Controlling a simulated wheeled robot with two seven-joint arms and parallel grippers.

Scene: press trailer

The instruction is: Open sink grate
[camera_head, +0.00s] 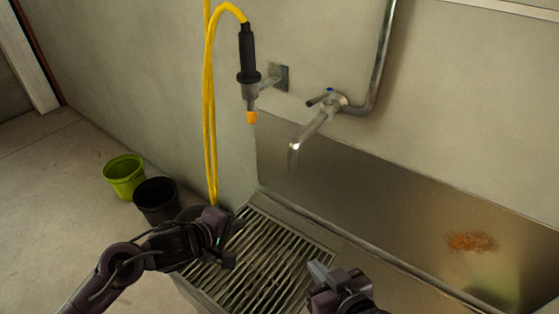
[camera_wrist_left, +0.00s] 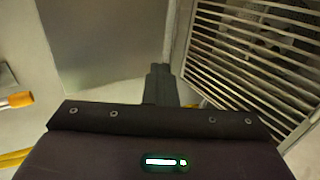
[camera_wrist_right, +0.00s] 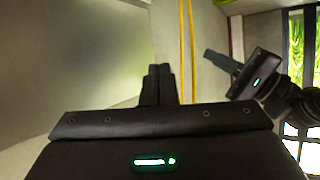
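The sink grate (camera_head: 262,262), a frame of parallel metal slats, appears to lie flat over the basin below the tap. It also shows at the right of the left wrist view (camera_wrist_left: 255,50). My left gripper (camera_head: 232,240) is above the grate's left side, its fingers together with nothing seen between them. My right gripper (camera_head: 318,270) is at the grate's right side, its fingers also together and empty. The left gripper shows at the right of the right wrist view (camera_wrist_right: 222,62). Contact with the grate cannot be told. My arms hide parts of its near edge.
A metal tap (camera_head: 318,122) and a yellow hose (camera_head: 210,120) with a black spray handle (camera_head: 247,55) are on the wall behind. A green bucket (camera_head: 124,177) and a black bucket (camera_head: 157,201) stand left of the sink. A stained metal backsplash (camera_head: 380,200) runs right.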

